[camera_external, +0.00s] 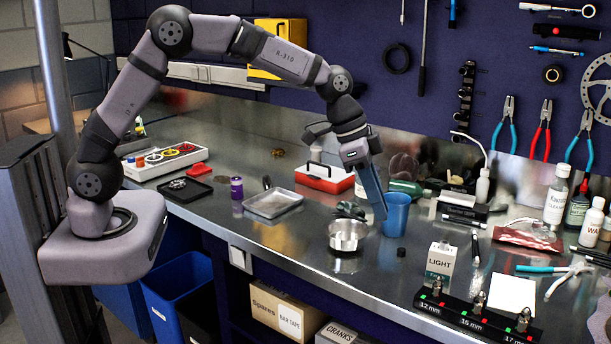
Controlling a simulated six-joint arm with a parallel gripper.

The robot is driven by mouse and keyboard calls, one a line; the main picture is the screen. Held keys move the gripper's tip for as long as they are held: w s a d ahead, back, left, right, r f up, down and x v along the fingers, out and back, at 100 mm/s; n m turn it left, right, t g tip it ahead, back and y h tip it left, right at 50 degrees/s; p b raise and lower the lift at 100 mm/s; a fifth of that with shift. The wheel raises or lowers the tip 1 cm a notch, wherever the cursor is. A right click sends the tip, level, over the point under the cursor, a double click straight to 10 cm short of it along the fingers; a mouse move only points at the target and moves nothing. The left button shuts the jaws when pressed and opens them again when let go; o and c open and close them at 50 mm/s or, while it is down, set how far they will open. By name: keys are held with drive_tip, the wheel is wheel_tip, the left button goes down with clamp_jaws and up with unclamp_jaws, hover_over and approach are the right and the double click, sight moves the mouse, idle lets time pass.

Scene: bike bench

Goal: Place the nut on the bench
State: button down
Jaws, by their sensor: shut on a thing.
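My gripper (381,214) points down over the middle of the bench (335,283). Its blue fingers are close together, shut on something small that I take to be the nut. The fingers hide it, so its shape and colour cannot be made out. The fingertips are just left of the blue cup (397,214), close to its rim in the picture, and to the upper right of a round metal bowl (346,236). Whether they touch the cup cannot be told.
A small black piece (401,252) lies in front of the cup. A LIGHT box (441,262) and a black socket rack (470,317) stand front right. A metal tray (273,203) and a red toolbox (325,178) are to the left. Bare bench shows along the front edge.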

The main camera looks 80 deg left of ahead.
drive_tip(key=s+a+n+y, duration=0.1)
drive_tip(key=s+a+n, duration=0.2)
drive_tip(key=a, duration=1.3)
drive_tip(key=n+g+y, duration=0.1)
drive_tip(key=n+y, duration=0.3)
drive_tip(key=n, duration=0.6)
hover_over(224, 180)
drive_tip(key=shift+r, duration=0.15)
drive_tip(key=shift+f+p, duration=1.35)
drive_tip(key=shift+f, duration=3.7)
drive_tip(key=shift+f, duration=0.1)
